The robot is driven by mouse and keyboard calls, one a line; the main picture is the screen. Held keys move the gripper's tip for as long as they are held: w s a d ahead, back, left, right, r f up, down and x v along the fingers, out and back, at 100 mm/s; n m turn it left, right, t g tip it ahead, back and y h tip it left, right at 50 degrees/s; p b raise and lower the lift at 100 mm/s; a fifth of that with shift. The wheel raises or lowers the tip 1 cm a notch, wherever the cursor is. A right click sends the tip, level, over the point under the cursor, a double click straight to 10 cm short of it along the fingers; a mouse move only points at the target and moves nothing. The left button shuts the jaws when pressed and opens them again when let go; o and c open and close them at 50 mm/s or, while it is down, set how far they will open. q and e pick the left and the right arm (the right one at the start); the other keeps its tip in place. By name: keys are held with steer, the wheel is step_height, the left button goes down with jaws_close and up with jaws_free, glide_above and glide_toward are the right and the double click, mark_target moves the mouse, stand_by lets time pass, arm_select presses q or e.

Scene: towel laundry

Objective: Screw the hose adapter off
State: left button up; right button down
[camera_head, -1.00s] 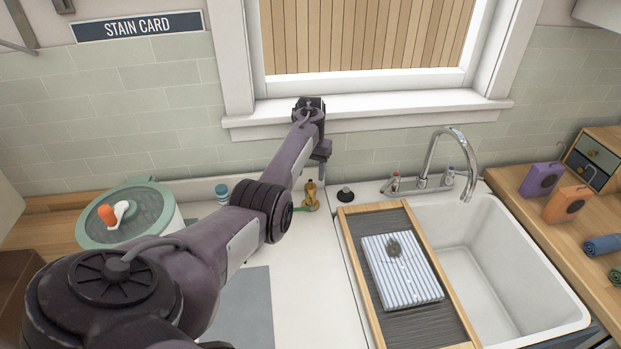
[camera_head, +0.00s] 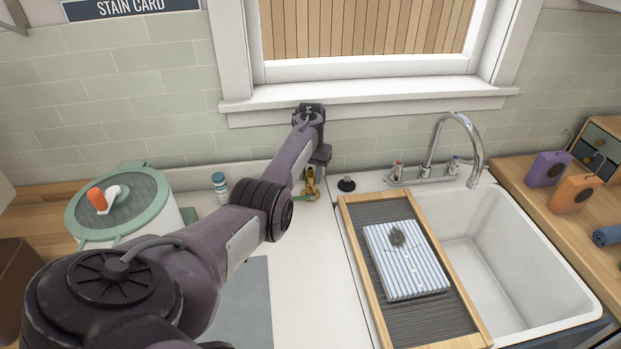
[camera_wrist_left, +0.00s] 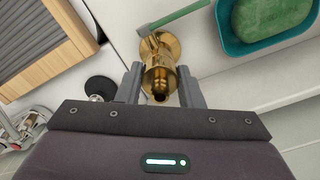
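The brass fitting (camera_head: 310,183) stands at the back of the white counter, left of the sink, with a green bar beside its base. In the left wrist view the brass hose adapter (camera_wrist_left: 159,80) points toward the camera, with a dark opening at its end. My left gripper (camera_wrist_left: 161,76) has its two grey fingers on either side of the adapter, apart from each other. I see no clear grip on the brass. In the head view the left gripper (camera_head: 321,160) is just above and behind the fitting. My right gripper is not in view.
A black plug (camera_head: 346,184) and the chrome faucet (camera_head: 455,150) are right of the fitting. A wooden-framed washboard (camera_head: 392,318) with a striped cloth lies beside the sink basin (camera_head: 500,265). A teal tray (camera_wrist_left: 232,40) with a green block is close by. A lidded pot (camera_head: 120,210) stands left.

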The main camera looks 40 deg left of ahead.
arm_select(q)
steer(key=c, duration=0.3)
steer(key=shift+n, duration=1.5)
step_height(320, 180, up, 6)
steer(key=p, duration=0.6)
steer(key=shift+p, duration=0.3)
steer(key=shift+f, duration=0.1)
step_height(320, 180, down, 7)
steer(key=b, duration=0.7)
steer(key=shift+r, duration=0.2)
steer(key=shift+r+m, duration=0.4)
steer(key=shift+m, duration=1)
